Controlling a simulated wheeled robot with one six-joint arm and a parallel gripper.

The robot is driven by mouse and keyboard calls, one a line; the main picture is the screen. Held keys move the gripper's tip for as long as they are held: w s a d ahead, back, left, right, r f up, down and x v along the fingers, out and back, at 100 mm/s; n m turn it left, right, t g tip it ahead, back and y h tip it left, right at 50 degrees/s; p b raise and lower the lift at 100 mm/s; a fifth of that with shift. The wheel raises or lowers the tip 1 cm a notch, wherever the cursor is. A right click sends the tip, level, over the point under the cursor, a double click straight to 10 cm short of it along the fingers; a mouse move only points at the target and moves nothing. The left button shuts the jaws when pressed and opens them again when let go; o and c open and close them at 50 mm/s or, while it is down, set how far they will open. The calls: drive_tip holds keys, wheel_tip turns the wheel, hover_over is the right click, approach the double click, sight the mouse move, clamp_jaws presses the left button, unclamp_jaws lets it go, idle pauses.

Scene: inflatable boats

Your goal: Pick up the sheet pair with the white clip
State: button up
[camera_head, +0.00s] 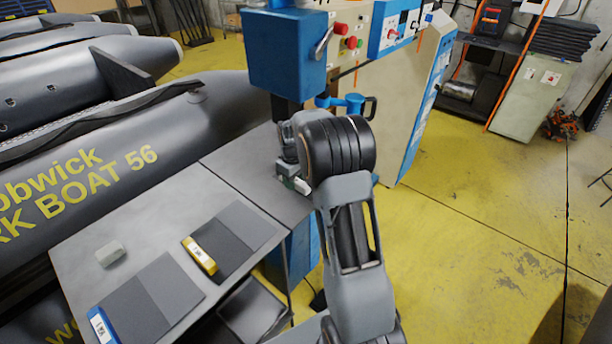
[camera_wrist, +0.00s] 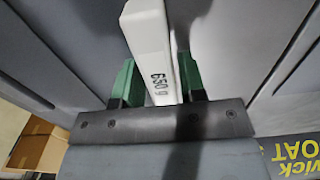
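The white clip (camera_wrist: 155,55) stands between the green fingers of my gripper (camera_wrist: 160,85) in the wrist view and bears the print "650 g". The fingers lie close along both its sides, and my gripper looks shut on it. In the head view, a small end of the white clip (camera_head: 301,187) shows at my gripper (camera_head: 291,176), over the right part of the grey table top (camera_head: 225,165). I cannot clearly make out the sheets of this pair or whether they touch the table.
A sheet pair with a yellow clip (camera_head: 200,255) and one with a blue clip (camera_head: 102,326) lie on the table, near a small pale block (camera_head: 110,253). A blue-and-white machine (camera_head: 405,95) stands behind my arm. A grey boat (camera_head: 130,150) borders the left. Yellow floor (camera_head: 470,230) is open at right.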

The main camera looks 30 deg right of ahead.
drive_tip(key=c, duration=0.6)
clamp_jaws()
drive_tip(key=shift+r, duration=0.15)
